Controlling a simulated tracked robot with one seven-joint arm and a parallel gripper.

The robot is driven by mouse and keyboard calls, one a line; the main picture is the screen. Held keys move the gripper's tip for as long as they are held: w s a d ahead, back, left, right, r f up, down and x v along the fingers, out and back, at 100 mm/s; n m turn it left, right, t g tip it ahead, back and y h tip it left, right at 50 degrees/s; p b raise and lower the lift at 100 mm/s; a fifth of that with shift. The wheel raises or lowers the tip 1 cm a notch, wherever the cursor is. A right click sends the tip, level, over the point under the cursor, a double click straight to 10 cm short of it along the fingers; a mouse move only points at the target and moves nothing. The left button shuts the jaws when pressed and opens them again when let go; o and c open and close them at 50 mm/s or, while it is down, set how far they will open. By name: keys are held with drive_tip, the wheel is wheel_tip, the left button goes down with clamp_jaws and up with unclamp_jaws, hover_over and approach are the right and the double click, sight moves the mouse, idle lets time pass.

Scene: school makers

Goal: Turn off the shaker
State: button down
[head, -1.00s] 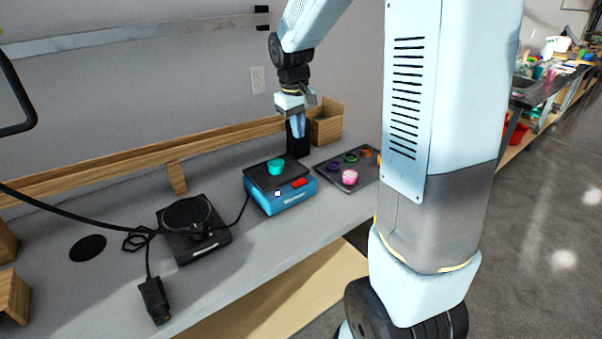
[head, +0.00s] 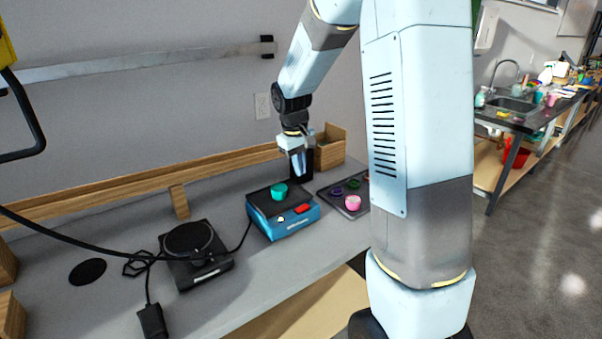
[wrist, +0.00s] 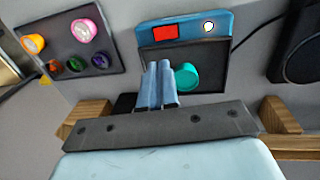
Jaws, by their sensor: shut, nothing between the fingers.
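The shaker (head: 290,228) is a blue box with a black top plate on the grey bench. A teal cup (head: 279,192) stands on its plate. Its front has a red rectangular switch (head: 302,208) and a white round knob (head: 281,218). In the wrist view the shaker (wrist: 185,26) is at the top centre, with the red switch (wrist: 164,33) and the white knob (wrist: 208,27). My gripper (head: 300,176) is shut and empty, above the bench behind the shaker. In the wrist view its fingertips (wrist: 158,66) overlap the plate beside the teal cup (wrist: 187,76), with no clear contact.
A dark tray (head: 327,196) with a pink cup and several coloured pieces lies right of the shaker. A black round-topped device (head: 190,240) with cables stands to the left. A wooden ledge (head: 120,186) and wooden box (head: 330,150) line the back. Bench front is clear.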

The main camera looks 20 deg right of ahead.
sight(304, 206)
drive_tip(key=f, duration=0.4)
drive_tip(key=d+f, duration=0.1)
drive_tip(key=f, duration=0.7)
drive_tip(key=shift+w+d, duration=0.2)
drive_tip(key=shift+f, duration=0.1)
drive_tip(key=shift+s+a, duration=0.25)
drive_tip(key=shift+a, duration=0.5)
drive_tip(key=shift+r, duration=0.25)
wheel_tip(304, 206, up, 14)
drive_tip(key=a, duration=0.1)
drive_tip(key=shift+s+a+f, duration=0.15)
drive_tip(key=shift+a+f, duration=0.05)
drive_tip(key=shift+a, duration=0.1)
